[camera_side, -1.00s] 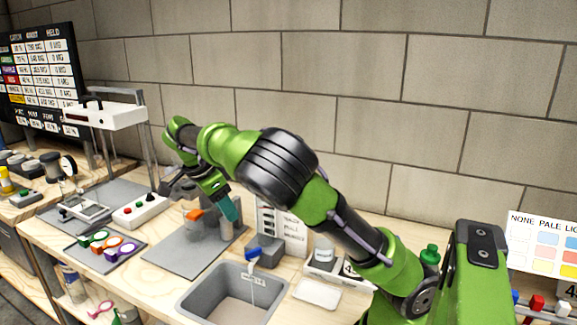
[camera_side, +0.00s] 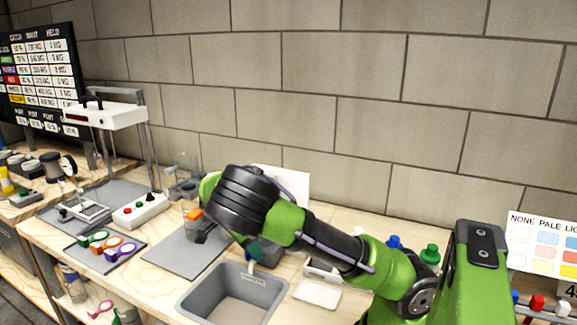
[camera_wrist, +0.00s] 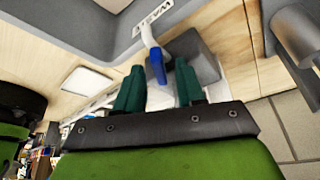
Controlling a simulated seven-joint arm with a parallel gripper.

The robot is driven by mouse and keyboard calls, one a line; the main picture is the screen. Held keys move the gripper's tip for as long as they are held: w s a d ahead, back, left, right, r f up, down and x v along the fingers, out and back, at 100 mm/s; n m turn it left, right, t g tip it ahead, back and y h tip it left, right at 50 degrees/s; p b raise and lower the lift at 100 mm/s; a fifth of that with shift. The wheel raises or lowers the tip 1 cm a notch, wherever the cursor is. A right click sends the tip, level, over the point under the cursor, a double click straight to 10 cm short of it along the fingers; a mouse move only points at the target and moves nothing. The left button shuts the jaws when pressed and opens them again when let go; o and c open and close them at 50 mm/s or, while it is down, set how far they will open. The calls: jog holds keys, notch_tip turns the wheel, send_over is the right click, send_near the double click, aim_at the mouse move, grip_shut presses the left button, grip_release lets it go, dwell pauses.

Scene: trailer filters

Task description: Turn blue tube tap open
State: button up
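The blue tap handle (camera_wrist: 157,66) shows in the wrist view, on a white tube that bends over the rim of the grey waste basin (camera_wrist: 85,35). A grey block (camera_wrist: 195,52) stands behind the tap. My gripper (camera_wrist: 159,74) is open, with one teal finger on each side of the blue handle in the picture. I cannot tell whether either finger touches it. In the side view my gripper (camera_side: 258,250) is low at the back of the basin. My arm and fingers hide the blue handle there.
A white tray (camera_side: 317,294) lies right of the basin. A grey mat (camera_side: 180,258) with an orange-topped vessel (camera_side: 194,215) is to the left. Coloured rings lie on a dark tray (camera_side: 82,262) farther left. Bottles with green (camera_side: 430,253) and blue caps stand near my arm.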

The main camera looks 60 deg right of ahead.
grip_shut()
dwell(0.4)
jog(key=shift+s+n+t, duration=0.1)
jog(key=shift+n+t, duration=0.45)
jog(key=shift+n, duration=0.85)
jog(key=shift+s+n+t, duration=0.1)
jog(key=shift+n+t, duration=0.45)
jog(key=shift+n, duration=0.85)
jog(key=shift+h, duration=0.3)
grip_release()
